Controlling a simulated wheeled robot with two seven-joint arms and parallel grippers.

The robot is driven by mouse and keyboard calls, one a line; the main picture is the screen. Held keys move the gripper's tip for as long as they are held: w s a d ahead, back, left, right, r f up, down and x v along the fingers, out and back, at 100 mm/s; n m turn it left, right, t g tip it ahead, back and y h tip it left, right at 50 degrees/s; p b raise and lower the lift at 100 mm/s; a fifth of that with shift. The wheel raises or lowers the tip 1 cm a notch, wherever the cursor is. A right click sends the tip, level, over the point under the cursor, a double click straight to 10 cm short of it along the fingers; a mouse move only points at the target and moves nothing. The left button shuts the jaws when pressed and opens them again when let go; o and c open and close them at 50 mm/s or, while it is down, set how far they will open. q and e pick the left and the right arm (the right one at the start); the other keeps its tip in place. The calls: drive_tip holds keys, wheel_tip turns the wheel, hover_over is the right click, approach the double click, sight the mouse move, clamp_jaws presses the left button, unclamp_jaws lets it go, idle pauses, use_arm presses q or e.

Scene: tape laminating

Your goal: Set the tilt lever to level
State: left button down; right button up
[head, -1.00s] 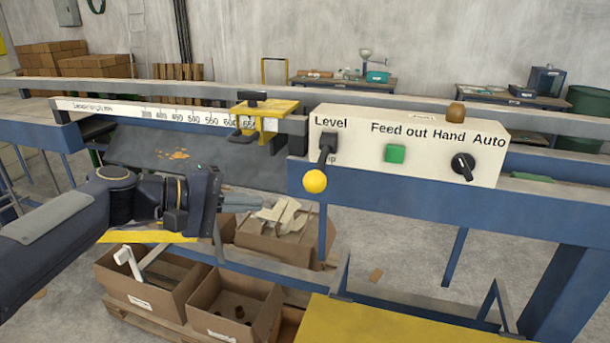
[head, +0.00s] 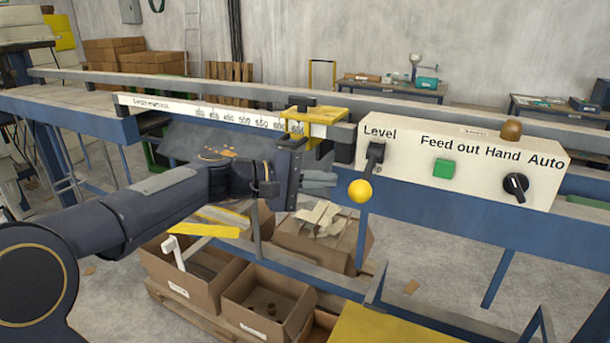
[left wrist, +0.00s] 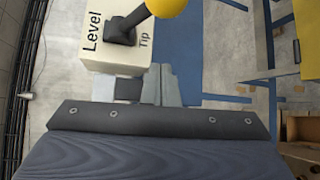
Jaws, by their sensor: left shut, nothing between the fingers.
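The tilt lever has a black arm and a yellow ball knob (head: 360,191). In the head view it hangs down from the left end of the cream control panel (head: 470,165), with the ball below the "Level" label. The left wrist view shows the knob (left wrist: 167,6) cut by the top edge, and the labels "Level" and "Tip" on either side of the lever's base (left wrist: 120,30). My left gripper (head: 334,179) is shut and empty, just left of the knob with a small gap. Its fingers (left wrist: 165,84) also show in the left wrist view. My right gripper is out of view.
The panel also carries a green button (head: 447,169), a rotary switch (head: 515,185) and a brown knob (head: 511,130). A yellow clamp (head: 318,118) sits on the scale rail behind my gripper. Open cardboard boxes (head: 185,285) stand below. A blue beam (head: 430,205) runs below the panel.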

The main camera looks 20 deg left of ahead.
sight(366, 174)
use_arm(q)
drive_tip(key=d, duration=0.1)
drive_tip(key=d+p, duration=0.1)
drive_tip(key=d, duration=0.2)
drive_tip(key=shift+s+d+r, duration=0.1)
drive_tip(key=shift+s+d, duration=0.1)
drive_tip(key=shift+s, duration=0.2)
drive_tip(key=shift+p, duration=0.3)
drive_tip(key=shift+s+r+g+p, duration=0.2)
drive_tip(key=shift+r+g+p, duration=0.15)
drive_tip(key=shift+p, duration=0.4)
drive_tip(key=shift+n, duration=0.3)
